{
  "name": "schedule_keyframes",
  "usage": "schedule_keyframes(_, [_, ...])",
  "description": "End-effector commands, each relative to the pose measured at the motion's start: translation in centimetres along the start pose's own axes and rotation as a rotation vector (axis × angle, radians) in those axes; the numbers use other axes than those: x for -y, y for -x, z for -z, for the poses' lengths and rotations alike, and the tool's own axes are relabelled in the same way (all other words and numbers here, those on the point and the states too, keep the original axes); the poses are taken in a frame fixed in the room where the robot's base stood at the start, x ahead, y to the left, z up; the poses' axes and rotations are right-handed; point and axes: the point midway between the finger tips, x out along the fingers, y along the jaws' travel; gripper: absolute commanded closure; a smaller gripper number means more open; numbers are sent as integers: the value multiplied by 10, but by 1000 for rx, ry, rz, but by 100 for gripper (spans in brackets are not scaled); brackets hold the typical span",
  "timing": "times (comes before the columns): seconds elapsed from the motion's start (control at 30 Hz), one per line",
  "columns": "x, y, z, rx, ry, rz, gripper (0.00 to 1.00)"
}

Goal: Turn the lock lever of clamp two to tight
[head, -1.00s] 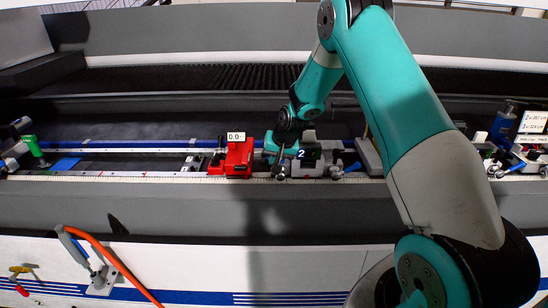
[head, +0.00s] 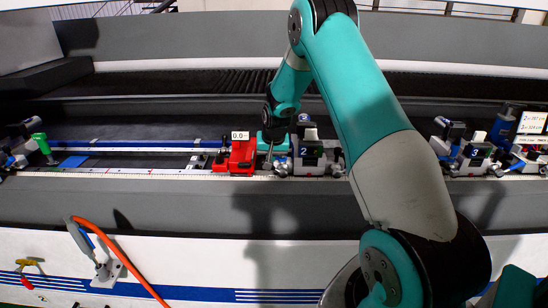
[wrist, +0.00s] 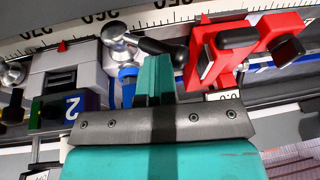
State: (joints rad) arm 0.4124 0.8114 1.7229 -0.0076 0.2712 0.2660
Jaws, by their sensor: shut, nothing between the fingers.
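Clamp two (head: 309,155) is a grey block with a "2" label, on the rail in the middle of the head view. It also shows at the left of the wrist view (wrist: 72,82). Beside it in the wrist view is a lever with a silver hub and a black handle (wrist: 160,45); the handle points right, towards a red block. My gripper (wrist: 153,62) is shut and empty, its teal fingertips just below the black handle in that view. I cannot tell whether they touch it. In the head view my gripper (head: 270,150) is between clamp two and the red block.
The red block (head: 242,157) with a "0.0" display stands close on the left. A blue part (wrist: 127,73) lies beside my fingers. Clamp three (head: 472,153) is further right on the rail. A ruler scale (wrist: 150,12) runs along the rail's edge.

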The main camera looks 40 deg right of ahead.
Motion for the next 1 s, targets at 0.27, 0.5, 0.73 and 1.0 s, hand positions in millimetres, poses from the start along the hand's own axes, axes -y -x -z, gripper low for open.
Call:
schedule_keyframes(0.27, [-1, 8, 3, -1, 1, 1, 100])
schedule_keyframes(0.5, [-8, 44, 11, -4, 11, 6, 100])
schedule_keyframes(0.73, [-5, 94, 11, -5, 11, 5, 100])
schedule_keyframes(1.0, [-3, 128, 11, 0, 11, 4, 100])
